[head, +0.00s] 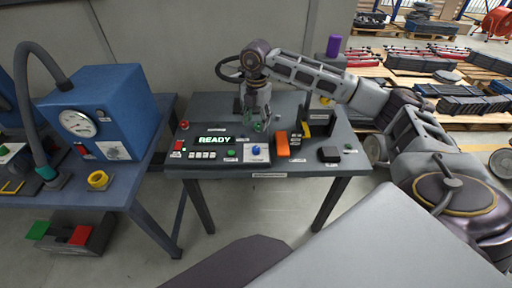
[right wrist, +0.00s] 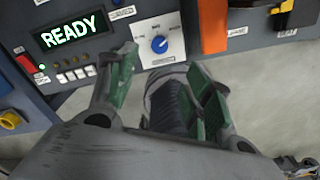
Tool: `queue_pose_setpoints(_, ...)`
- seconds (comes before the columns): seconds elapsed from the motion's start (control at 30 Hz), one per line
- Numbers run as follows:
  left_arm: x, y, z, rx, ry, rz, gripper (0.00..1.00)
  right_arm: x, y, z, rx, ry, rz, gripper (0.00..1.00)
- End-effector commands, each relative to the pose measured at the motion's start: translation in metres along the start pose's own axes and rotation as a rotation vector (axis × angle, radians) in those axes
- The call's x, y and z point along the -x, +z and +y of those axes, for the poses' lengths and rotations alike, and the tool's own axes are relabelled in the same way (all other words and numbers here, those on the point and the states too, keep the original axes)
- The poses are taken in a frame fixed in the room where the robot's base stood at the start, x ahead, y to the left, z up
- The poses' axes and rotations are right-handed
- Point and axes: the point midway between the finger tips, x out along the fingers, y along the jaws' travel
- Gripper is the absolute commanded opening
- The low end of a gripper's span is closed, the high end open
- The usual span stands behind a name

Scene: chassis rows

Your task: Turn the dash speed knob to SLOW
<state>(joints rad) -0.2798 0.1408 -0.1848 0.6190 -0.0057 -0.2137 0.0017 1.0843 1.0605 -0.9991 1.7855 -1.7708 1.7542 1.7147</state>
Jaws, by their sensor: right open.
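The speed knob is a blue round knob (head: 255,150) on a white label plate on the dash at the table's front. It also shows in the right wrist view (right wrist: 159,44), with small printing around it that I cannot read surely and a pale pointer mark. The dash display (head: 214,140) reads READY. My right gripper (head: 252,122) hangs over the table, behind the knob in the head view. Its green-padded fingers (right wrist: 165,75) are apart and empty, with the knob beyond and between their tips in the wrist view. My left gripper is not in view.
A blue machine with a gauge (head: 92,118) stands on the left table. A purple cylinder (head: 333,45) is at the back right.

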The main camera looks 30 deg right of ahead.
Motion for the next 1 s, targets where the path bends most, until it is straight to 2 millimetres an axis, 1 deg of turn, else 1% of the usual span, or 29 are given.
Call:
queue_pose_setpoints(0.17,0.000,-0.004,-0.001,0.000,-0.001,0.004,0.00,-0.002,0.000,0.000,0.001,0.000,0.001,0.51)
queue_pose_setpoints(0.37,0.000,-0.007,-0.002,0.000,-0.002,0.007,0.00,-0.014,0.000,0.000,0.001,0.000,0.001,0.51)
queue_pose_setpoints(0.57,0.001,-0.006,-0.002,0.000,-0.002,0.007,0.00,-0.037,-0.001,0.000,0.001,-0.001,0.002,0.51)
queue_pose_setpoints(1.0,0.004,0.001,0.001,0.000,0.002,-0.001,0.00,-0.095,-0.001,0.000,0.002,0.000,0.002,0.51)
